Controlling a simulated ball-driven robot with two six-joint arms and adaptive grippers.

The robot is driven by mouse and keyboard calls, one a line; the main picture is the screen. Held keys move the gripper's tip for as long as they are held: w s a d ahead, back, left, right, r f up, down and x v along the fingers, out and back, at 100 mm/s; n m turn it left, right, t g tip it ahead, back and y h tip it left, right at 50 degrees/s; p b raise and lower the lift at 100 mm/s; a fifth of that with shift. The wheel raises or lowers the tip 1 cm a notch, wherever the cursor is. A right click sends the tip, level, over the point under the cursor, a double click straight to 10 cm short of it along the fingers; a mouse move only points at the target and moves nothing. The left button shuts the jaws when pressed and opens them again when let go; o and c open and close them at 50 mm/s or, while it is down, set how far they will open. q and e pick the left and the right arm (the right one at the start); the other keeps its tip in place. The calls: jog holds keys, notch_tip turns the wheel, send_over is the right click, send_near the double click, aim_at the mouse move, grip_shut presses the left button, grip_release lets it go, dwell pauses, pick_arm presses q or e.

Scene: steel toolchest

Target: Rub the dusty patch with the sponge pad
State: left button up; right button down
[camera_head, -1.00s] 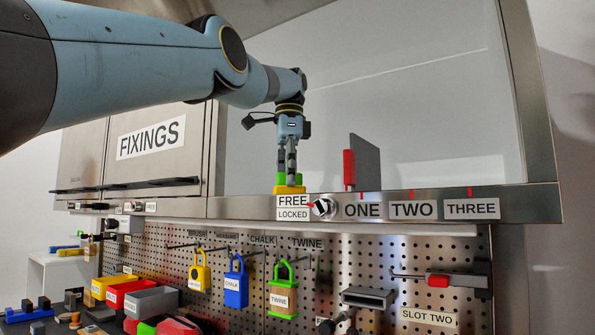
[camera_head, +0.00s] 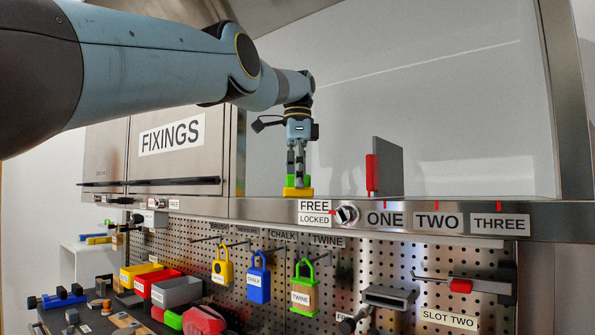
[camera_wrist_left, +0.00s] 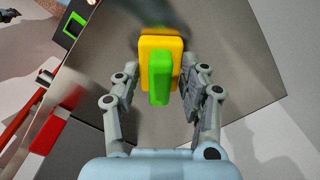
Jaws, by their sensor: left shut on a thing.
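The sponge pad is a yellow block (camera_head: 298,191) with an upright green grip. In the head view it stands on the steel shelf (camera_head: 262,208), near its front edge, above the FREE/LOCKED label. My left gripper (camera_head: 297,172) points down and is shut on the green grip. In the left wrist view, the yellow pad (camera_wrist_left: 161,48) and the green grip (camera_wrist_left: 160,80) lie between the fingers of my left gripper (camera_wrist_left: 162,90). A dark blurred smear (camera_wrist_left: 148,17) shows beside the pad; I cannot tell whether it is the dusty patch. My right gripper is out of view.
An upright grey plate with a red edge (camera_head: 371,174) stands right of the pad. A knob (camera_head: 346,215) sits on the shelf front. The FIXINGS cabinet (camera_head: 170,160) is at left. Padlocks (camera_head: 258,282) and bins hang or stand below. The shelf's right part looks clear.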

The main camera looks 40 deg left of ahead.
pick_arm(q)
jog(key=shift+w+d+f+b, duration=0.1)
jog(key=shift+d+f+b, duration=0.15)
jog(key=shift+d+b, duration=0.25)
jog(key=shift+w+d+b, duration=0.15)
jog(key=shift+d+b, duration=0.8)
jog(key=shift+d, duration=0.25)
jog(key=shift+d+r, duration=0.2)
jog(key=shift+d, duration=0.15)
jog(key=shift+w+d+b, duration=0.15)
jog(key=shift+d+b, duration=0.3)
jog(key=shift+w+d+r+b, duration=0.1)
jog(key=shift+d+b, duration=0.4)
jog(key=shift+d, duration=0.7)
